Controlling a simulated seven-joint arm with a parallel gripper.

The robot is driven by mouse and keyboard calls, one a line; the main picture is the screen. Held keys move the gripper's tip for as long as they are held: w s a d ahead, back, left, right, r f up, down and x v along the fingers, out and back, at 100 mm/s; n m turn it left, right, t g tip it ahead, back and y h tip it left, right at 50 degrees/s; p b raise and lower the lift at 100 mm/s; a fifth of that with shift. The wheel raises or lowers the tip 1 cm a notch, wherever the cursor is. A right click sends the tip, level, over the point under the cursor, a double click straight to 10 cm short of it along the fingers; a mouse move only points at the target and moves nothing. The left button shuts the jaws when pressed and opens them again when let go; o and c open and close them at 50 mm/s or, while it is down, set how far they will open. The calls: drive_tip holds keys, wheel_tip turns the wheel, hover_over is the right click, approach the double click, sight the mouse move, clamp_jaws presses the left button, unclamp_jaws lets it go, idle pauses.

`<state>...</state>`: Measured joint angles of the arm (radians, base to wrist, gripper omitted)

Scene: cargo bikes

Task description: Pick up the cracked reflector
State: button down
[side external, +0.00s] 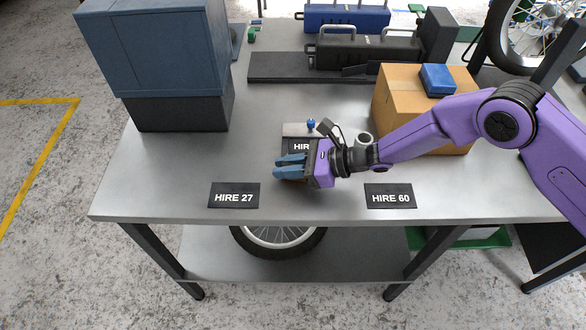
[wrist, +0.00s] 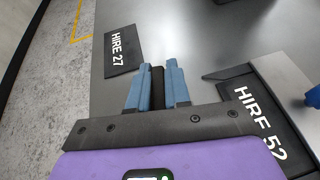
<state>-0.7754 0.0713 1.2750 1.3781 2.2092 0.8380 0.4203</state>
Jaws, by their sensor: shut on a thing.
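My gripper (side external: 283,167) is low over the grey metal table, between the HIRE 27 and HIRE 52 plates. In the wrist view its blue fingers (wrist: 158,90) are shut on a dark, narrow thing (wrist: 158,78). The fingers hide most of this thing, and I see no crack on it, so I cannot tell by looks whether it is the cracked reflector. No other thing in view is clearly a reflector.
The HIRE 27 plate (side external: 234,195) and HIRE 60 plate (side external: 390,196) lie near the table's front edge. A small blue thing (side external: 311,124) stands behind my gripper. A cardboard box (side external: 397,103) is at the right, a blue bin (side external: 155,45) at the left. The front-left tabletop is clear.

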sight(287, 164)
drive_tip(key=shift+r, duration=0.1)
drive_tip(key=shift+r, duration=0.5)
wheel_tip(287, 164, up, 2)
drive_tip(key=shift+r, duration=0.2)
drive_tip(key=s+d+r, duration=0.9)
drive_tip(key=d, duration=0.1)
drive_tip(key=shift+d+r, duration=0.2)
drive_tip(key=shift+d, duration=0.2)
